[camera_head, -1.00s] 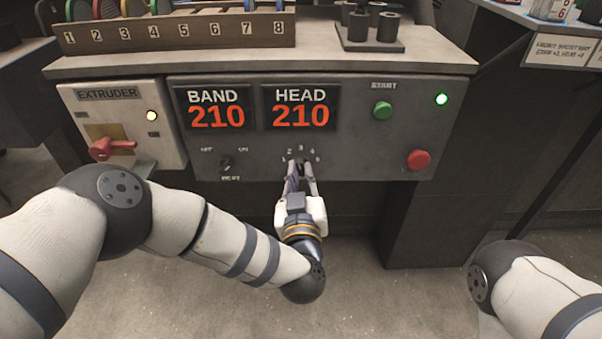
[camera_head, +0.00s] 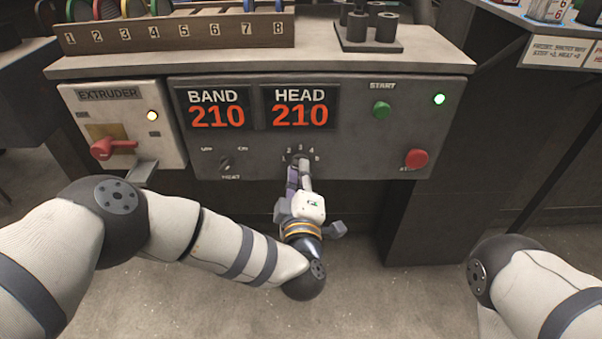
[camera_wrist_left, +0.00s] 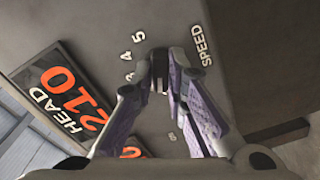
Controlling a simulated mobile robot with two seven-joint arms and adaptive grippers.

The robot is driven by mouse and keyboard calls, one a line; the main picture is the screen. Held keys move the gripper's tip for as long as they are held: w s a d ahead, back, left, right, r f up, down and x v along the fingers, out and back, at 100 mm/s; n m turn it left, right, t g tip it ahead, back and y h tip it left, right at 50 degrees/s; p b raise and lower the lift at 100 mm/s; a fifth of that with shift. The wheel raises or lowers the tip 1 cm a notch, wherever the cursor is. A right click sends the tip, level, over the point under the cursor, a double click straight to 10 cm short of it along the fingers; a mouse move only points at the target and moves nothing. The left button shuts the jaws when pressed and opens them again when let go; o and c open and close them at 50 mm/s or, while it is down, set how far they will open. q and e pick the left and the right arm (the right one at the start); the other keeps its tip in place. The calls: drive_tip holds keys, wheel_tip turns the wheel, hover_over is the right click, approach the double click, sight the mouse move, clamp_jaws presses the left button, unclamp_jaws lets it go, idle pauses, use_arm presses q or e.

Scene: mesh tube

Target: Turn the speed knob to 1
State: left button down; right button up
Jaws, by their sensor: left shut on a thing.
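The speed knob (camera_head: 301,159) is a small dark knob low on the grey control panel, with the numbers 1 to 5 arched around it. My left gripper (camera_head: 299,170) has its fingers closed around the knob from the front. In the left wrist view, the fingertips (camera_wrist_left: 162,84) meet at the knob, between the numbers 3, 4, 5 and the word SPEED. The fingers mostly cover the knob, so I cannot tell where its pointer stands. Part of my right arm shows at the right edge; its gripper is out of view.
The panel has a heat switch (camera_head: 226,164), BAND display (camera_head: 215,107), HEAD display (camera_head: 300,107), green start button (camera_head: 381,110) and red button (camera_head: 416,158). An extruder box with a red handle (camera_head: 113,147) is at left. Clear floor lies below the panel.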

use_arm(q)
drive_tip(key=shift+n, duration=1.5)
drive_tip(key=c, duration=1.6)
unclamp_jaws()
drive_tip(key=s, duration=1.2)
